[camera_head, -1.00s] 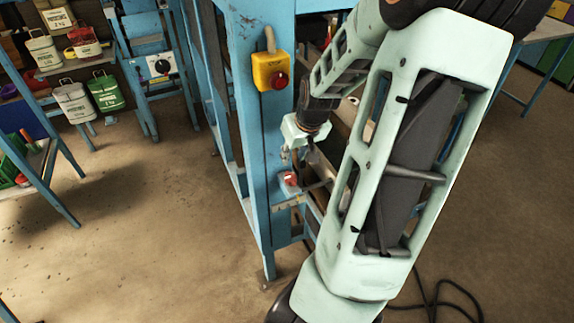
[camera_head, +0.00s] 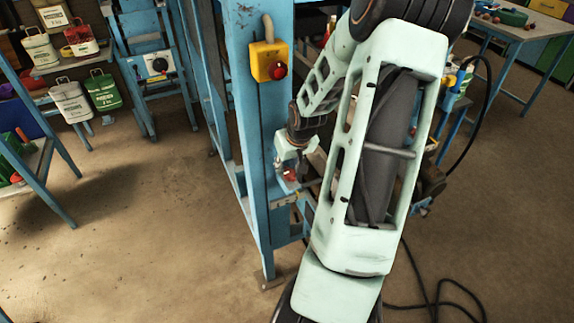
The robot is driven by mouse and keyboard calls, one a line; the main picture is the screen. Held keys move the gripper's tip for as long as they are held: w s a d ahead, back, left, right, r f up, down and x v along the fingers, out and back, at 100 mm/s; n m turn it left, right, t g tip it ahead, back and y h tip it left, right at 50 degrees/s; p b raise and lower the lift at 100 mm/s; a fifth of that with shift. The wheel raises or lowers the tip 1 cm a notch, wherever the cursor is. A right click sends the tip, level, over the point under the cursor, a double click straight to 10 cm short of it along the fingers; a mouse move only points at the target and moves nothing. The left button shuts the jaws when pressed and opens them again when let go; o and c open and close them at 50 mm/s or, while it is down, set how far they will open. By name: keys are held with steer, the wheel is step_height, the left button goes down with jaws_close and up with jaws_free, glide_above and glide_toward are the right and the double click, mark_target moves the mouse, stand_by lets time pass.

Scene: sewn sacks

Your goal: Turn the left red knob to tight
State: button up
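A small red knob (camera_head: 290,175) sits on a low bracket on the blue frame's upright, left of my arm. I see no second knob of this kind; my arm covers the area to its right. My gripper (camera_head: 287,165) points down at this knob, with its fingertips right at it and partly covering it. I cannot tell whether the fingers touch the knob or how far apart they are.
The blue frame post (camera_head: 253,140) stands close beside my gripper. A yellow box (camera_head: 269,62) with a red button is fixed higher on it. A black cable (camera_head: 432,300) lies on the floor. The floor at lower left is open.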

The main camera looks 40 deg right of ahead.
steer(key=shift+c, duration=0.7)
jaws_close()
steer(key=shift+s+f, duration=0.1)
